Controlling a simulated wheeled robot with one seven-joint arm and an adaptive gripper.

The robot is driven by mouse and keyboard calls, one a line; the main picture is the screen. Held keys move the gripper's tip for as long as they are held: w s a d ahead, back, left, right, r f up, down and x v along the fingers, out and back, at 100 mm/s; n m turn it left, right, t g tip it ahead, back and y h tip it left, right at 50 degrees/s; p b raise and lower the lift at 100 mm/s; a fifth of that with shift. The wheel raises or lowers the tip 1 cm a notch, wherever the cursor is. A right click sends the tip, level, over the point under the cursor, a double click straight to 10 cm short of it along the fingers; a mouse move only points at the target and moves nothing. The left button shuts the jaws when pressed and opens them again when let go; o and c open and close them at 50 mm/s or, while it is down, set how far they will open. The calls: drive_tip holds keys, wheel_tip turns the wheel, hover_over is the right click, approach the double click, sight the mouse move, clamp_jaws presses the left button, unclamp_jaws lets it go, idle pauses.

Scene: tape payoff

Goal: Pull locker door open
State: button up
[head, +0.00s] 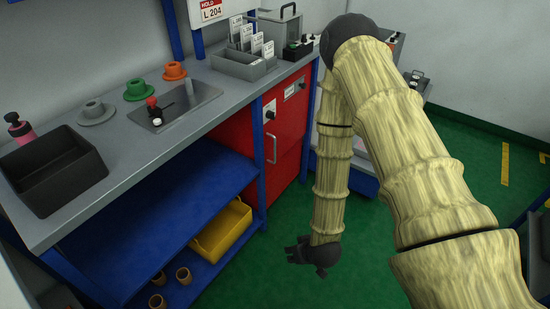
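The red locker (285,121) stands under the right part of the grey workbench. Its front carries a slim upright metal handle (272,149) near the left edge, a dark knob or lock above that, and a pale label at the upper right. The door appears shut. My gripper (291,251) hangs low at the end of my arm, in front of and below the locker, apart from the handle. It is small and dark here, and I cannot tell whether its fingers are open. My forearm hides the area right of the locker.
The workbench (115,150) holds a black bin (52,172), coloured flanged parts and a grey card tray (243,66). A blue post (258,150) stands beside the locker's left edge. The lower shelf holds a yellow bin (221,230) and several cups. Green floor (365,270) around my gripper is clear.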

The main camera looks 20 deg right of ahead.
drive_tip(key=w+f+t+b, duration=0.1)
drive_tip(key=w+t+b, duration=0.35)
drive_tip(key=w, duration=0.75)
drive_tip(key=t+b, duration=0.8)
drive_tip(key=b, duration=0.7)
approach(275, 148)
drive_tip(key=shift+n, duration=0.3)
drive_tip(key=w+b, duration=0.1)
drive_tip(key=w, duration=0.2)
drive_tip(key=w+b, duration=0.1)
drive_tip(key=w, duration=0.3)
drive_tip(key=w+b, duration=0.1)
drive_tip(key=w, duration=0.2)
drive_tip(key=shift+w+a+r, duration=0.25)
drive_tip(key=shift+w+a, duration=0.05)
clamp_jaws()
